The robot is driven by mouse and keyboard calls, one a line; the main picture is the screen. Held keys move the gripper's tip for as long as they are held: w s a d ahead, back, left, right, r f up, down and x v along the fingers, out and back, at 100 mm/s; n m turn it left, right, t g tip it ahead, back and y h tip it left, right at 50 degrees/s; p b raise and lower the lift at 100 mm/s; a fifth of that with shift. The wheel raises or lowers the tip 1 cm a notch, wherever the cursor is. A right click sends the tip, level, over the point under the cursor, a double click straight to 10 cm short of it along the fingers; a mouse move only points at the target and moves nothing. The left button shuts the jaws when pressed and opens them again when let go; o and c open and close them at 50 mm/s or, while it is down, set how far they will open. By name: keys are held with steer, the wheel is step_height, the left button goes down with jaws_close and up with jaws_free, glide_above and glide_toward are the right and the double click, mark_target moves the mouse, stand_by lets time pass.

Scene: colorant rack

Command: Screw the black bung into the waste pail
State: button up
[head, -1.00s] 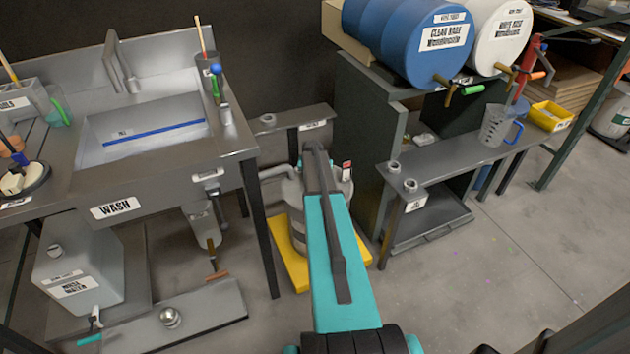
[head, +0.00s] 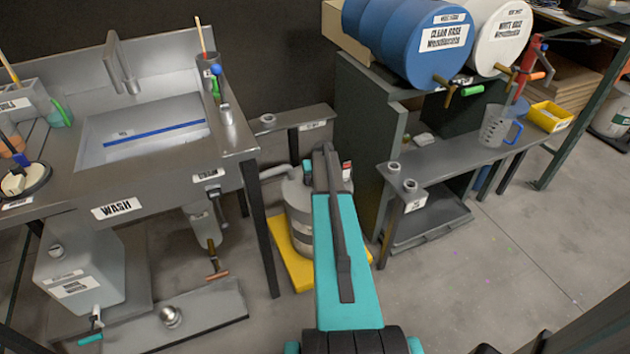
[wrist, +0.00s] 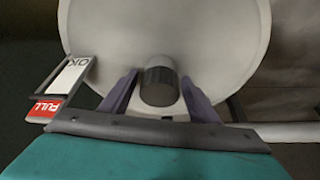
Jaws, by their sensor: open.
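The waste pail (head: 299,203) is a light grey drum on the floor between the sink and the drum stand, partly hidden behind my arm. In the wrist view its round pale lid (wrist: 215,45) fills the upper middle. The black bung (wrist: 160,82), a short dark cylinder with a paler face, shows at the lid's lower middle. My gripper (wrist: 160,88) is open, with one purple finger on each side of the bung and gaps between. I cannot tell how deep the bung sits. In the head view the fingers and bung are hidden.
A tag with white OK and red FULL fields (wrist: 62,88) stands at the pail's left in the wrist view. The pail stands on a yellow base (head: 288,262). The wash sink (head: 150,130) is left, the drum stand (head: 372,135) right. Open floor lies front right.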

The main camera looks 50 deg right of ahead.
steer(key=shift+n+t+y+b, duration=0.4)
steer(key=shift+n+y, duration=0.5)
steer(key=shift+n, duration=1.5)
steer(key=shift+a+n+y+b, duration=0.1)
steer(key=shift+n+y+b, duration=0.7)
steer(key=shift+n, duration=1.4)
steer(key=c, duration=1)
